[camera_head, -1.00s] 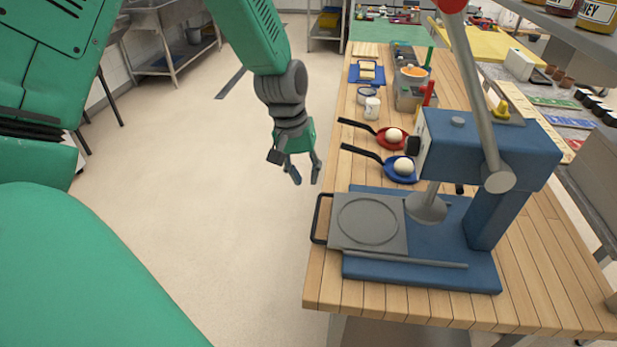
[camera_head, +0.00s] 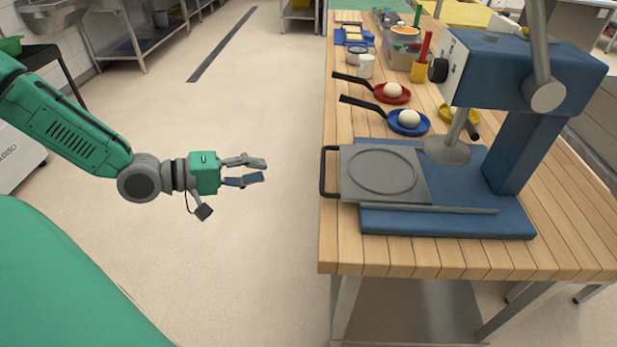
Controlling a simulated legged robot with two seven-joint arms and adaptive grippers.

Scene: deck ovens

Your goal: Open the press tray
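The blue press (camera_head: 522,150) stands on the wooden table. Its flat grey tray (camera_head: 352,178), with a round groove, lies over the left part of the blue base, left of the round grey press plate (camera_head: 447,152). The tray's black handle (camera_head: 323,172) sticks out at the left, near the table's left edge. My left gripper (camera_head: 262,171) is left of the handle, over the floor, pointing right at it with a clear gap between. Its two fingers are apart with nothing between them. My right gripper is not in view.
Behind the press lie a blue pan (camera_head: 408,122) and a red pan (camera_head: 391,93), each with a white ball, their black handles pointing left. A white jar (camera_head: 366,67) and a red-handled tool (camera_head: 425,48) stand farther back. The floor (camera_head: 270,260) left of the table is open.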

